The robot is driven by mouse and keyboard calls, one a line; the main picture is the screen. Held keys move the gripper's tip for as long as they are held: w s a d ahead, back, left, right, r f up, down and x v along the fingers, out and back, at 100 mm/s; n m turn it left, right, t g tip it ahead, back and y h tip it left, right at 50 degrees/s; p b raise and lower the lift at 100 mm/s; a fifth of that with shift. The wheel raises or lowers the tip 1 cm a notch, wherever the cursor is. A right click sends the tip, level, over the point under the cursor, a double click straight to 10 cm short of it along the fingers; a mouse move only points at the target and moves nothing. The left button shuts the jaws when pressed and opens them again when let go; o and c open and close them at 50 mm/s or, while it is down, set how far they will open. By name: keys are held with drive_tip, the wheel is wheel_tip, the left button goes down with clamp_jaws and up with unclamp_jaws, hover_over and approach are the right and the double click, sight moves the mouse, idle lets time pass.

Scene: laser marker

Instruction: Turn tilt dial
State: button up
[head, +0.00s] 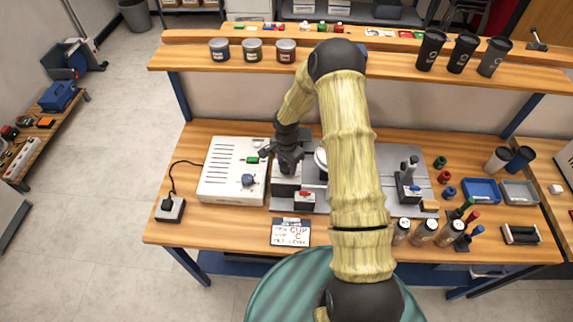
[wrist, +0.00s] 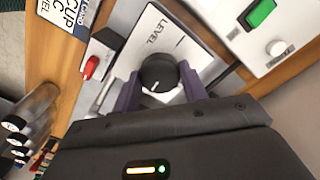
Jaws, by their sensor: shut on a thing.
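The black round dial (wrist: 157,72) sits on a white panel (wrist: 178,28) marked LEVEL, and a white pointer line shows on its face. My gripper (wrist: 158,82) has one purple finger on each side of the dial and is shut on it. In the head view my gripper (head: 288,165) is down over the white-topped unit (head: 286,189) beside the control box. The dial itself is hidden there by my gripper.
A white control box (head: 220,185) with a green button and a blue knob stands just left. A red switch (head: 305,194) is close by; it also shows in the wrist view (wrist: 91,67). Cups and bottles crowd the right.

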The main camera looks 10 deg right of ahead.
drive_tip(key=n+b, duration=0.2)
drive_tip(key=n, duration=0.2)
drive_tip(key=n+b, duration=0.1)
drive_tip(key=n, duration=0.4)
drive_tip(key=n+b, duration=0.1)
drive_tip(key=n, duration=0.3)
drive_tip(key=shift+n, duration=0.3)
drive_tip(key=n, duration=0.4)
drive_tip(key=shift+w+r+n, duration=0.1)
drive_tip(key=shift+n, duration=0.2)
drive_tip(key=n, duration=0.8)
drive_tip(key=shift+p, duration=0.4)
drive_tip(key=n+p, duration=0.1)
drive_tip(key=n, duration=0.3)
drive_tip(key=shift+r+n, duration=0.1)
drive_tip(key=shift+n, duration=0.2)
drive_tip(key=n+p, duration=0.1)
drive_tip(key=n, duration=0.3)
